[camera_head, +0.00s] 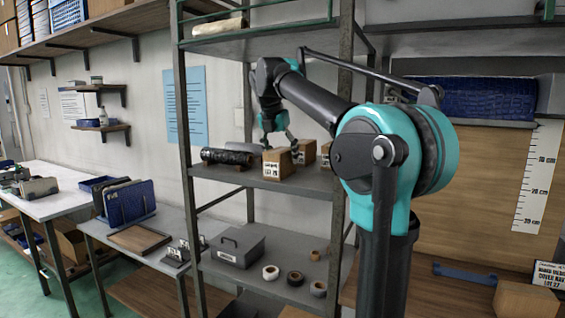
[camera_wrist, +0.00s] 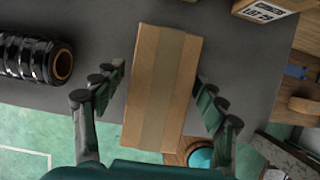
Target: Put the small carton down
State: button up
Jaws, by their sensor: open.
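The small carton (camera_head: 277,164) is a brown box with a white printed label, resting on the middle shelf (camera_head: 255,182) of the grey rack, near its front edge. In the wrist view the carton (camera_wrist: 163,85) lies between the two fingers, its taped top facing the camera. My gripper (camera_head: 276,143) is just above and around the carton in the head view. In the wrist view my gripper (camera_wrist: 160,90) has its fingers spread, one on each side of the carton, with small gaps. The lower parts of the fingers are partly hidden.
A black wrapped roll (camera_head: 228,157) lies left of the carton; it also shows in the wrist view (camera_wrist: 38,60). A grey box (camera_head: 238,247) and several tape rolls sit on the shelf below. Rack posts stand close by.

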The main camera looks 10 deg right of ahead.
jog(key=v, duration=0.9)
jog(key=shift+s+r, duration=0.1)
jog(key=shift+r, duration=0.3)
jog(key=shift+s+f, duration=0.1)
